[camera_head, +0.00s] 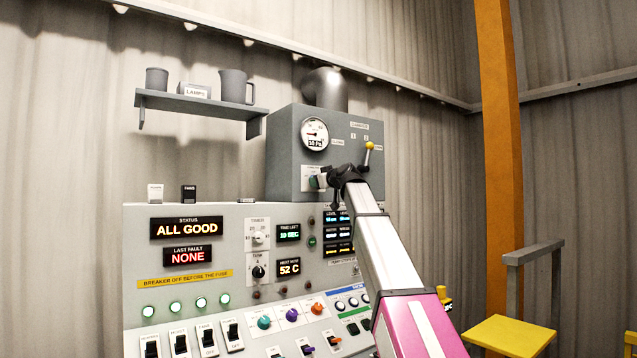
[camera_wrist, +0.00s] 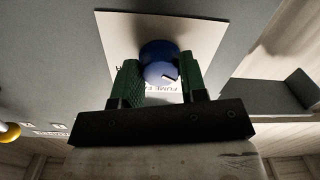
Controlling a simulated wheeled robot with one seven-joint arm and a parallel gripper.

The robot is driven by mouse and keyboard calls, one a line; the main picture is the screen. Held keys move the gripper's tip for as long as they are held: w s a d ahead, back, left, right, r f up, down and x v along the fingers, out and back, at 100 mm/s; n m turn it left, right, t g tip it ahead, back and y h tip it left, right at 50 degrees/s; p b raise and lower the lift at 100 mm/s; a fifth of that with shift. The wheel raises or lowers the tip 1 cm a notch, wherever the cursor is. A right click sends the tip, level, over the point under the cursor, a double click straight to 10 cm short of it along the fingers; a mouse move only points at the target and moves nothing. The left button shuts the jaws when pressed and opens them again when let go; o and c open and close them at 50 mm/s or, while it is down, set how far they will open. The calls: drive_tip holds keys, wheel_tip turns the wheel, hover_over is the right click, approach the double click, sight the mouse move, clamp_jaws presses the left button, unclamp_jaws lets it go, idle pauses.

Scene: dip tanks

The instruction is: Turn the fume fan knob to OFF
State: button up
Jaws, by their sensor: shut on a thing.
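The fume fan knob (camera_wrist: 158,62) is a round blue knob on a white label plate (camera_wrist: 205,32) in the wrist view. Part of the word "FUME" shows below it; the rest of the lettering is covered, so I cannot read the knob's setting. My gripper (camera_wrist: 160,78) has its green finger pads on either side of the knob and is shut on it. In the head view my gripper (camera_head: 322,181) is at the front of the grey box (camera_head: 285,150), at the small white plate below the gauge. The knob is mostly hidden there.
A lever with a yellow ball (camera_head: 370,146) stands right of my gripper; the ball also shows in the wrist view (camera_wrist: 9,132). A round gauge (camera_head: 314,133) sits above. The control panel (camera_head: 220,275) with several knobs and switches lies below. A shelf (camera_head: 195,104) holds mugs.

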drive_tip(key=o, duration=0.9)
drive_tip(key=v, duration=1)
drive_tip(key=shift+s+d, duration=0.2)
drive_tip(key=shift+s, duration=0.15)
